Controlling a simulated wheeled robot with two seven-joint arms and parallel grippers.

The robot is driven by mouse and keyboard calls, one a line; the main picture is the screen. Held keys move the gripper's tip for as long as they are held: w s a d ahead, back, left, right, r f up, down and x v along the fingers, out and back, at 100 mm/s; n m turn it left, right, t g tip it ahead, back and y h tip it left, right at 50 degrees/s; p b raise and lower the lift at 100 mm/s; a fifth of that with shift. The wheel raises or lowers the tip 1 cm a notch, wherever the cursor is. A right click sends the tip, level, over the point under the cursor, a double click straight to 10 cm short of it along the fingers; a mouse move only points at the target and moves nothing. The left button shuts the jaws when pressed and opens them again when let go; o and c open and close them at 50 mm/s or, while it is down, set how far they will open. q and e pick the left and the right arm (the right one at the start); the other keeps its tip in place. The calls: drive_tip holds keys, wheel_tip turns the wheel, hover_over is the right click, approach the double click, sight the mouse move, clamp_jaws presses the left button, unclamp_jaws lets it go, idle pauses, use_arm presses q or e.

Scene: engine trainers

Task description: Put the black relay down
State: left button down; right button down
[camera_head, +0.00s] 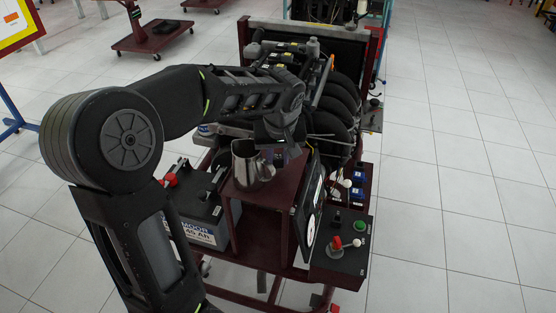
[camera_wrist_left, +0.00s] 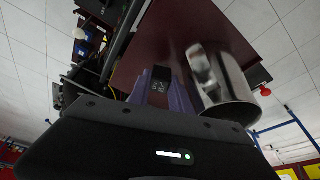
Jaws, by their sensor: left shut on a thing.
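My left gripper (camera_head: 284,148) reaches in from the left over the dark red stand top (camera_head: 272,193), just behind and right of a metal jug (camera_head: 249,166). In the left wrist view the purple fingers of my left gripper (camera_wrist_left: 160,84) are shut on the black relay (camera_wrist_left: 158,85), a small dark block with pale marks. The dark red surface lies beyond it, and I cannot tell whether the relay touches it. In the head view the relay is mostly hidden by the gripper and cannot be made out. My right gripper is in neither view.
The metal jug also shows close beside the fingers in the left wrist view (camera_wrist_left: 222,85). A battery (camera_head: 202,232) stands left of the stand top. An upright panel (camera_head: 309,205) and a switch box (camera_head: 342,243) are at its right. The engine (camera_head: 335,105) is behind.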

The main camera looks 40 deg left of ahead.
sight(278, 157)
use_arm(q)
wheel_tip(278, 157, up, 16)
drive_tip(key=shift+r, duration=0.25)
idle(0.9)
drive_tip(key=w+d+f+m+h, duration=0.1)
drive_tip(key=w+d+f+m, duration=0.4)
drive_tip(key=w+d+f, duration=0.4)
drive_tip(key=s+d+f+m, duration=0.1)
drive_tip(key=d+f, duration=0.1)
drive_tip(key=f, duration=0.2)
drive_tip(key=s+d+f+m, duration=0.1)
drive_tip(key=s+d+f, duration=0.1)
drive_tip(key=f, duration=0.3)
drive_tip(key=s+d+f+m+h, duration=0.1)
drive_tip(key=d+f, duration=0.3)
drive_tip(key=shift+s+f+t, duration=0.25)
drive_tip(key=shift+s+t, duration=0.05)
drive_tip(key=shift+t, duration=0.1)
drive_tip(key=shift+s+d, duration=0.1)
